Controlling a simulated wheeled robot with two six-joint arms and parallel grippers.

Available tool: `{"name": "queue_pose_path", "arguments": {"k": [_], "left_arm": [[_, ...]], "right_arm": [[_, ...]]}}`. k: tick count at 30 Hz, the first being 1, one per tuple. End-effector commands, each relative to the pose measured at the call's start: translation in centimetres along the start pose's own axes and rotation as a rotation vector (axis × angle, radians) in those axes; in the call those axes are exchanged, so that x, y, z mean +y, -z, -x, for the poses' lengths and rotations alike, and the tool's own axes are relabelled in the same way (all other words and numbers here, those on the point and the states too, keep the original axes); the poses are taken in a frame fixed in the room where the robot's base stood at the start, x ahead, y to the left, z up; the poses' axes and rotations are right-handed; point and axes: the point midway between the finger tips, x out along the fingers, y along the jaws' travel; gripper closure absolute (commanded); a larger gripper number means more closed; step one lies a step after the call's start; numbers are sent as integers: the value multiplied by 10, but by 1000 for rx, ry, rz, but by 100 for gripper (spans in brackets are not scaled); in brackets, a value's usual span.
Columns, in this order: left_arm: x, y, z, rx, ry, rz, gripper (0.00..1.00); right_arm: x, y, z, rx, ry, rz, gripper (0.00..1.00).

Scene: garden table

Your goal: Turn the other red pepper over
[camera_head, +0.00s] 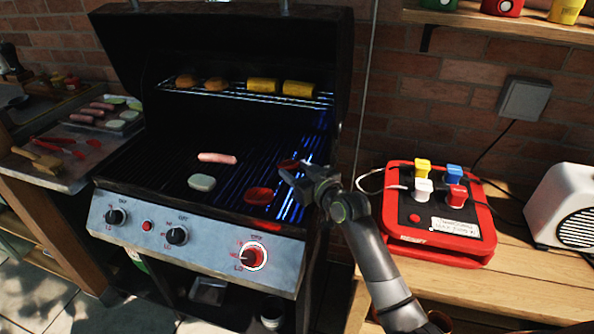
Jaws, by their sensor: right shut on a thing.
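One red pepper piece (258,196) lies on the right part of the grill grate (165,186). My right gripper (291,168) is over the grate's right side, just behind and to the right of that piece. It is shut on another red pepper piece (287,163), which is partly hidden by the fingers. Whether the held piece touches the grate I cannot tell. My left gripper is not in view.
A sausage (217,158) and a pale green slice (202,182) lie on the grate left of the peppers. The upper rack (225,95) holds corn and buns. The open lid (215,40) stands behind. A red power box (438,215) sits on the right table.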

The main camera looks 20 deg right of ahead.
Motion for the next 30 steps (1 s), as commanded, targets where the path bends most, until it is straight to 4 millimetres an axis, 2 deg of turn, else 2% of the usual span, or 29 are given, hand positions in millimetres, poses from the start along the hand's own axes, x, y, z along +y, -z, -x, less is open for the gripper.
{"name": "queue_pose_path", "arguments": {"k": [3, 4, 9, 20, 25, 30], "left_arm": [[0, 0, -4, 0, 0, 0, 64], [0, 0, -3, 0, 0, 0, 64], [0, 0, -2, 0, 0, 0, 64], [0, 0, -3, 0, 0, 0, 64], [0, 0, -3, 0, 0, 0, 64], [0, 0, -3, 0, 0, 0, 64]], "right_arm": [[0, -5, -1, 0, 0, 0, 76], [0, -4, 0, 1, 0, 0, 51], [0, -3, 0, 0, 0, 0, 29], [0, -4, 3, 0, 0, 0, 28], [0, -4, 20, 0, -1, 0, 28], [1, -4, 51, 0, -1, 2, 28]]}}
